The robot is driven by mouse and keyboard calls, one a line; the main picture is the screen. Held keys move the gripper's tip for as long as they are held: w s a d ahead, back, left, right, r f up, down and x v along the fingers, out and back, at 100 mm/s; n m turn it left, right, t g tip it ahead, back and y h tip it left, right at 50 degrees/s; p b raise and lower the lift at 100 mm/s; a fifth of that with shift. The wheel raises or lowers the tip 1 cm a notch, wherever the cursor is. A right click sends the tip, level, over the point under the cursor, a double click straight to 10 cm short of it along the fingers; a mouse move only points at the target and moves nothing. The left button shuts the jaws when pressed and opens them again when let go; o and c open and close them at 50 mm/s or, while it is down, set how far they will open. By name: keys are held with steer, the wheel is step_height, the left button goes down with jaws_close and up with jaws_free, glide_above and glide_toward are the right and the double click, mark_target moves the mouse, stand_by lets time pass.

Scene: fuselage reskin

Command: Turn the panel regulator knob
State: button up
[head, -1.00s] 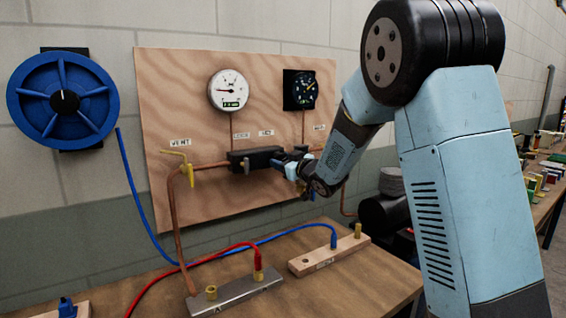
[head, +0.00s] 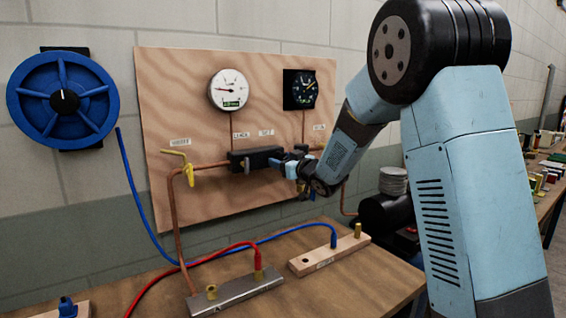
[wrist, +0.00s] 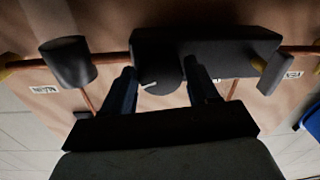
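The black regulator block (head: 240,161) is on the copper pipe across the plywood panel (head: 205,75). In the wrist view the block (wrist: 235,50) is at the top, with the round dark regulator knob (wrist: 165,75) on its near side. A short white mark shows on the knob's face. In the head view my gripper (head: 284,167) is at the block's right end, and my wrist hides most of the knob there.
A white gauge (head: 228,89) and a dark gauge (head: 299,89) sit above the pipe. A yellow valve handle (head: 189,172) is to the left, and a blue handwheel (head: 62,100) is on the wall. Red and blue hoses cross the bench (head: 350,282) below.

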steer(key=shift+o, duration=1.3)
steer(key=v, duration=1.3)
steer(key=shift+s+d+f, duration=0.15)
steer(key=shift+s+d, duration=0.1)
steer(key=shift+s, duration=0.05)
